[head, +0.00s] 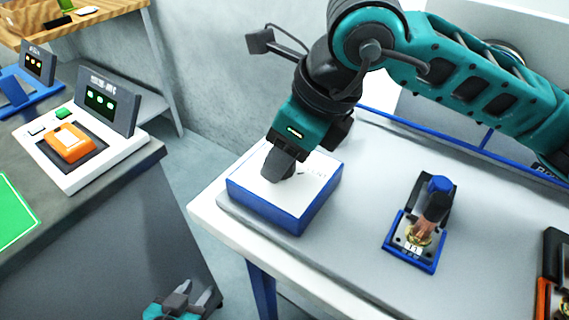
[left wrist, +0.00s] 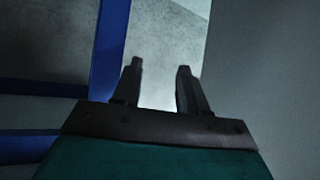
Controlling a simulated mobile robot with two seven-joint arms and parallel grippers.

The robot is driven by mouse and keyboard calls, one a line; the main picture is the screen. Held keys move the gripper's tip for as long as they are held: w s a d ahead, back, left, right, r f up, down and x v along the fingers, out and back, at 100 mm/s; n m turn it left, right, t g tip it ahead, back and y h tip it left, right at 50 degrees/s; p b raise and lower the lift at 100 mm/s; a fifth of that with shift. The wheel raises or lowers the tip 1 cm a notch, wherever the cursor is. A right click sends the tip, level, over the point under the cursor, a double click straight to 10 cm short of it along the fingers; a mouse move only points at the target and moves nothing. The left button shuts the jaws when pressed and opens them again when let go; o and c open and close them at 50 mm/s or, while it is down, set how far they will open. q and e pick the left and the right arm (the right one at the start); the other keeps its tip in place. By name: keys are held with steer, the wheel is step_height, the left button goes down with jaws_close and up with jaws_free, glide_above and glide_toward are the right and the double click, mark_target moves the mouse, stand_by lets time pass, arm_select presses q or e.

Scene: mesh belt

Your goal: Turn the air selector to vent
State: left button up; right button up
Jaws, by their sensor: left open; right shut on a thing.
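The air selector is a box with a white top and blue sides (head: 265,205) on the grey table, left of the middle. Lettering on its top, right of my gripper, appears to read VENT. My right gripper (head: 279,176) points down onto the box top, shut on the selector's knob, which the fingers hide. The knob's pointing direction cannot be seen. My left gripper (head: 194,292) is low at the bottom edge, open and empty, apart from the box. Its two spread fingers show in the left wrist view (left wrist: 160,66).
A blue-framed fixture with a brass fitting and a blue cap (head: 414,240) stands right of the box. An orange and black item (head: 552,285) is at the right edge. A bench at left holds a white device with an orange part (head: 68,142). Floor shows between the bench and table.

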steer(key=shift+m+t+b, duration=0.4)
steer(key=shift+m+b, duration=0.4)
steer(key=shift+m, duration=0.1)
steer(key=o, duration=1.1)
steer(key=shift+c, duration=0.2)
steer(key=v, duration=1.3)
steer(key=shift+a+p, duration=0.25)
steer(key=shift+p, duration=0.2)
